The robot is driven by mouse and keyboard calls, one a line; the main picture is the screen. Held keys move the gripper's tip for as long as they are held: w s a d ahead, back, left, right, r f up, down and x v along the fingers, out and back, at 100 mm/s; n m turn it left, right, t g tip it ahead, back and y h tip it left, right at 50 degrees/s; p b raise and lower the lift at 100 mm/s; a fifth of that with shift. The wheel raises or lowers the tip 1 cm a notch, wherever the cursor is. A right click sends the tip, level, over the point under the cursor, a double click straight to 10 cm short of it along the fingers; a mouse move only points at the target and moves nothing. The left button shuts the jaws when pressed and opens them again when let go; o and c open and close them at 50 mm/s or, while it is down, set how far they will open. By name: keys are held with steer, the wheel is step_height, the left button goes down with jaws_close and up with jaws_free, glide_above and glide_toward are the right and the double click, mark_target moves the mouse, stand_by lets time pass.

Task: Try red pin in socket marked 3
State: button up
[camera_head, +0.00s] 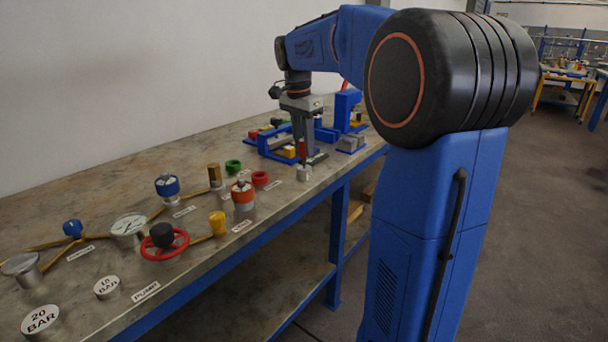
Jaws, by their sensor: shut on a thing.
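My gripper (301,155) points straight down over the far part of the workbench, near its front edge. It is shut on a small red piece (302,147), which looks like the red pin; the fingers hide most of it. A small light grey cylinder (303,174) stands on the bench just below the fingertips. I cannot tell whether the pin touches it. No mark 3 is readable, so I cannot tell which thing is that socket.
Blue fixtures (346,108) with yellow and grey blocks stand behind and right of the gripper. An orange-banded vessel (243,195), a red handwheel (164,241), a gauge (129,229) and weights (41,321) fill the nearer bench. The bench's back left (90,195) is clear.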

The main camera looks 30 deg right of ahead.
steer(key=shift+f, duration=0.45)
stand_by(1.1)
steer(key=shift+r, duration=0.2)
steer(key=shift+r, duration=0.65)
steer(key=shift+r, duration=0.1)
steer(key=shift+r, duration=2.9)
steer(key=shift+w+d, duration=0.1)
